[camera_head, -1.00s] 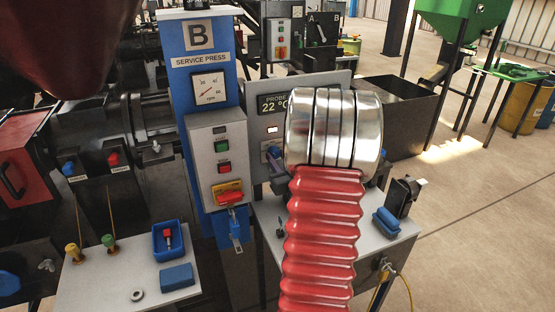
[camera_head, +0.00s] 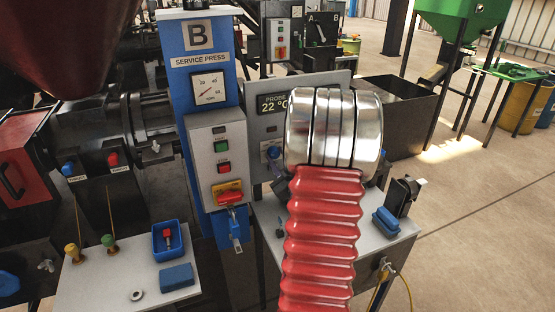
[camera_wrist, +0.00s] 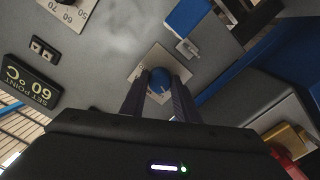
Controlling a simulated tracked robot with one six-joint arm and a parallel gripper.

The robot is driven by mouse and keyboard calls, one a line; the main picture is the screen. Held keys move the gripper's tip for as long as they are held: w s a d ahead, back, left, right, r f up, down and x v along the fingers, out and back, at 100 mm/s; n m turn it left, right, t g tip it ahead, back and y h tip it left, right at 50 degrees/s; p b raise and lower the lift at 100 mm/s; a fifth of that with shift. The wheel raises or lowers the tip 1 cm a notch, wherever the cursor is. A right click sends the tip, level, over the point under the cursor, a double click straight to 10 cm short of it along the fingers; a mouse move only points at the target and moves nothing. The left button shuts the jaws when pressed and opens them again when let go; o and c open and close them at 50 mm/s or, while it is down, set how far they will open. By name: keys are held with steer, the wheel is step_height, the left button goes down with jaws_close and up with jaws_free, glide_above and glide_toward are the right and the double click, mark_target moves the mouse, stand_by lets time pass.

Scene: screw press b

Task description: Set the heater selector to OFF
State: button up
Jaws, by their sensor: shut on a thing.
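The heater selector, a round blue knob (camera_wrist: 160,81) on a pale square plate, sits between the two dark fingertips of my gripper (camera_wrist: 159,90) in the wrist view. The fingers close on its sides. The plate's markings are too small or too covered to read.
A set point display (camera_wrist: 32,86) reading 60 °C, a dial (camera_wrist: 68,12) and a blue part with a pale end (camera_wrist: 188,20) surround the knob. The blue press column (camera_head: 208,110) with its switch box (camera_head: 221,160) stands left. A small table (camera_head: 375,245) stands below.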

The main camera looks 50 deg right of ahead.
steer(key=shift+a+n, duration=0.1)
steer(key=shift+n, duration=0.7)
steer(key=o, duration=1)
steer(key=shift+o, duration=0.2)
steer(key=v, duration=0.7)
steer(key=shift+s, duration=0.25)
